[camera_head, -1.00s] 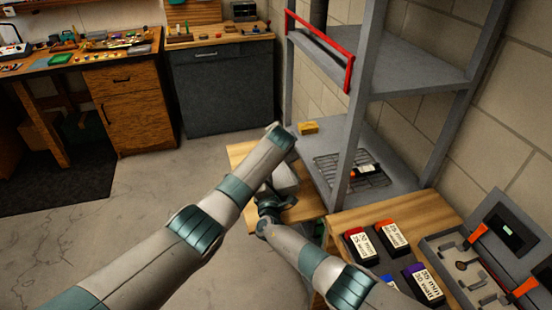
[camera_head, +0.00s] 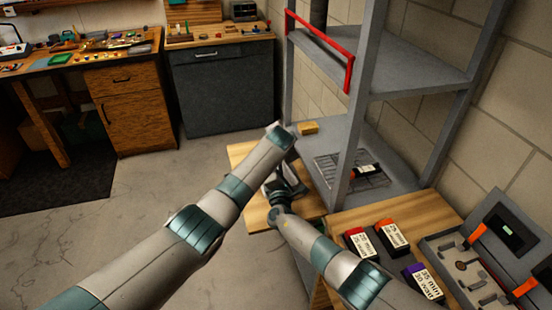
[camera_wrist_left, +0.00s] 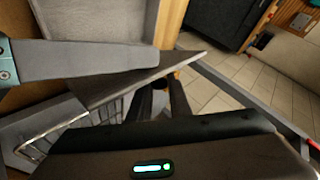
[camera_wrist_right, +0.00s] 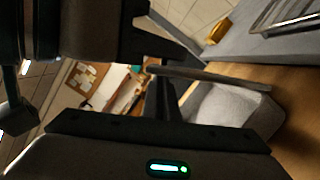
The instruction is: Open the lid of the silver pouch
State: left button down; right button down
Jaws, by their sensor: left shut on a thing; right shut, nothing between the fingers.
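The silver pouch (camera_wrist_right: 235,110) lies on a wooden table in the right wrist view. In the left wrist view its grey body (camera_wrist_left: 112,20) is at the top, and a dark grey flap, the lid (camera_wrist_left: 135,80), stands out from it at a slant. My left gripper (camera_wrist_left: 165,90) is shut on the lid's edge. The lid also shows edge-on as a thin raised strip in the right wrist view (camera_wrist_right: 210,76). My right gripper (camera_wrist_right: 162,98) is shut and empty beside the pouch. In the head view my arms hide most of the pouch.
The wooden table (camera_head: 242,153) sits against a grey metal shelf (camera_head: 373,150) holding a wire rack and a yellow block. At right, a wooden surface carries labelled boxes (camera_head: 392,233) and an open tool case (camera_head: 452,252). My two arms are close together at the table.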

jog(key=shift+d, duration=0.1)
pick_arm(q)
jog(key=shift+a+f, duration=0.15)
pick_arm(e)
jog(key=shift+w+d+r+m, duration=0.15)
jog(key=shift+d+r+m, duration=0.1)
jog(key=shift+d, duration=0.15)
jog(key=shift+w+d+r+m, duration=0.15)
jog(key=shift+d+r, duration=0.05)
jog(key=shift+d, duration=0.2)
pick_arm(q)
jog(key=c, duration=1.7)
grip_release()
jog(key=shift+a+f, duration=0.1)
jog(key=shift+a, duration=0.05)
jog(key=shift+o, duration=0.2)
jog(key=shift+s, duration=0.15)
jog(key=v, duration=1)
jog(key=shift+r, duration=0.3)
pick_arm(e)
jog(key=shift+a+f, duration=0.1)
pick_arm(q)
jog(key=shift+v, duration=0.85)
pick_arm(e)
jog(key=shift+s+a, duration=0.1)
jog(key=shift+a, duration=0.05)
